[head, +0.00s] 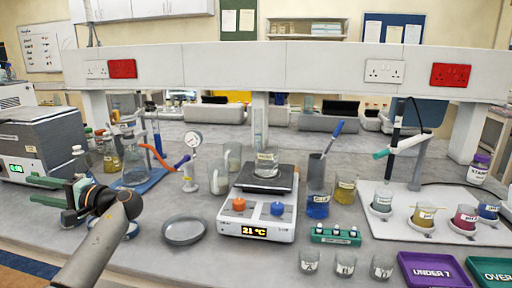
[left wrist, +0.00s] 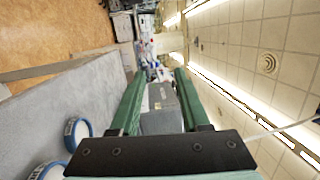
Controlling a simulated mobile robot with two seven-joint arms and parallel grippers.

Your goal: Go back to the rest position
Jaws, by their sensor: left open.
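My left gripper (head: 34,192) is at the left of the head view, above the bench's left front. Its two green fingers are apart and point left, toward the grey device with a green display (head: 30,145). Nothing shows between the fingers. In the left wrist view the open left gripper (left wrist: 160,75) shows both green fingers, with the grey device (left wrist: 162,115) seen beyond the gap. My right gripper is in neither view.
Flasks, including a large one (head: 135,160), stand just beyond my left gripper. A grey dish (head: 184,231) and a hotplate (head: 257,222) are to its right. Blue-rimmed rolls or lids (left wrist: 78,130) lie close by in the wrist view. Trays (head: 432,270) sit at the front right.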

